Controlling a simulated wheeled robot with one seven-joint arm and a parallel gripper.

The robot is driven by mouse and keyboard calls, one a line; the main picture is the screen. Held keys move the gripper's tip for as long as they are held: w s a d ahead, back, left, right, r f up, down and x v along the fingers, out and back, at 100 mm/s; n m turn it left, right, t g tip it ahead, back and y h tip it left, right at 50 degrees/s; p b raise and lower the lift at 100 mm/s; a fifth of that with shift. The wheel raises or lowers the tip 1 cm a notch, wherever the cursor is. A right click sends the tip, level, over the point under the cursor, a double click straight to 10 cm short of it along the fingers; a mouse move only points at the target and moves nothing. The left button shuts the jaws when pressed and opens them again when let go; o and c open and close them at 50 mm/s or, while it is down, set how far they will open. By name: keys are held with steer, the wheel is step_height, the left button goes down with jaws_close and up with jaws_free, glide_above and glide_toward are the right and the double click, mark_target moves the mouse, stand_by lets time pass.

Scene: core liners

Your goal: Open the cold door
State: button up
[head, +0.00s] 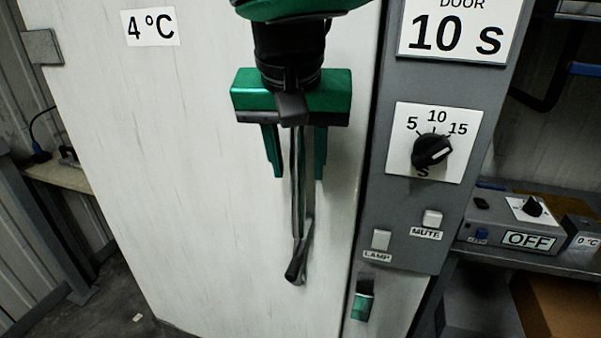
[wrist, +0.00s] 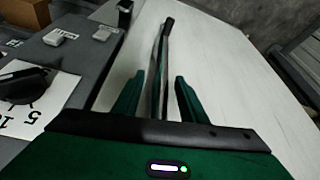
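The cold door (head: 185,170) is a large white panel with a "4 °C" label (head: 152,26); it looks shut against the grey panel on its right. Its long dark handle (head: 303,225) runs down the door's face, and it also shows in the wrist view (wrist: 165,45). My gripper (head: 296,165) is over the handle's upper part. In the wrist view my gripper (wrist: 159,78) is open, with one green finger on each side of the handle and gaps showing. The handle's top is hidden behind my gripper.
A grey control panel (head: 390,200) right of the door carries a "10 s" sign (head: 456,33), a black dial (head: 432,150), and LAMP (head: 381,240) and MUTE (head: 432,218) buttons. A green-ended part (head: 362,305) sits below. A bench (head: 62,176) stands left.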

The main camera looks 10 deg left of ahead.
mark_target(299, 175)
steer(key=shift+x, duration=1.6)
jaws_close()
steer(key=shift+d, duration=0.1)
